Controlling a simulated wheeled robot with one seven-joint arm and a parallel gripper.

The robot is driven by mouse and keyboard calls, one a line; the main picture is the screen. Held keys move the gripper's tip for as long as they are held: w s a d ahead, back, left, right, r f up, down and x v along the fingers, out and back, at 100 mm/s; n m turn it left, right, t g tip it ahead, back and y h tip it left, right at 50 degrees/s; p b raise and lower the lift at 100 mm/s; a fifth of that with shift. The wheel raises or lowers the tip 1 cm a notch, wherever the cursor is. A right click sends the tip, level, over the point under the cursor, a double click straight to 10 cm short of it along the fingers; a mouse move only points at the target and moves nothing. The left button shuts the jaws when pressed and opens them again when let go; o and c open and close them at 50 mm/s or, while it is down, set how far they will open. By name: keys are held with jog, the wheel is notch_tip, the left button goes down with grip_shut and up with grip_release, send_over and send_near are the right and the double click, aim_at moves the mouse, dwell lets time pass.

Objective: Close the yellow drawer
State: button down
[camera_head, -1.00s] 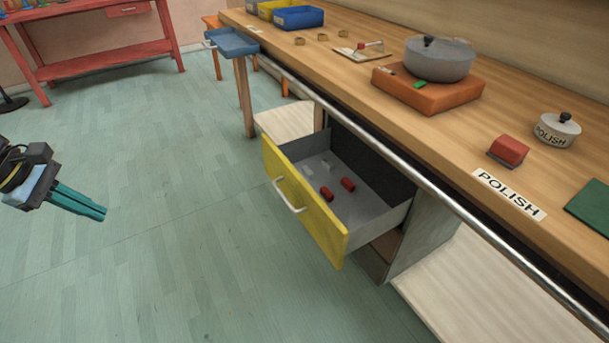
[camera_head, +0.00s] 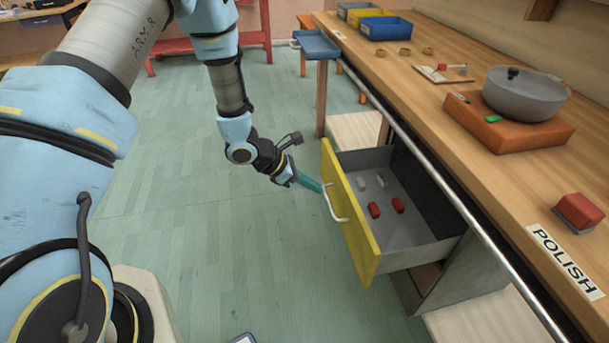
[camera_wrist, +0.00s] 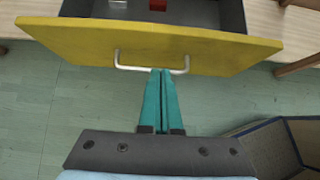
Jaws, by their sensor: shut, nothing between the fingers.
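The yellow drawer (camera_head: 356,218) stands pulled out from the grey cabinet under the bench, with its inside showing. It has a yellow front and a pale metal handle (camera_head: 332,204). Red and pale blocks lie inside it. My gripper (camera_head: 316,187) is shut and empty, with its teal fingers pointing at the drawer front near the handle. In the wrist view the yellow front (camera_wrist: 225,50) spans the top, and the fingertips (camera_wrist: 162,72) sit at the middle of the handle. I cannot tell whether they touch it.
The wooden bench (camera_head: 450,130) runs above the drawer, with a metal rail (camera_head: 440,180) along its edge. A blue tray (camera_head: 317,44) juts out at its far end. A grey pot (camera_head: 525,97) stands on a board. The green floor before the drawer is mostly clear.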

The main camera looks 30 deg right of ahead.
aim_at(344, 193)
jog(key=d, duration=0.1)
jog(key=s+d+f+p, duration=0.1)
jog(key=d, duration=0.1)
jog(key=d+f+p, duration=0.1)
jog(key=shift+s+d, duration=0.25)
jog(key=shift+s, duration=0.15)
jog(key=shift+s+d+f, duration=0.1)
jog(key=shift+s+d, duration=0.05)
jog(key=shift+d, duration=0.4)
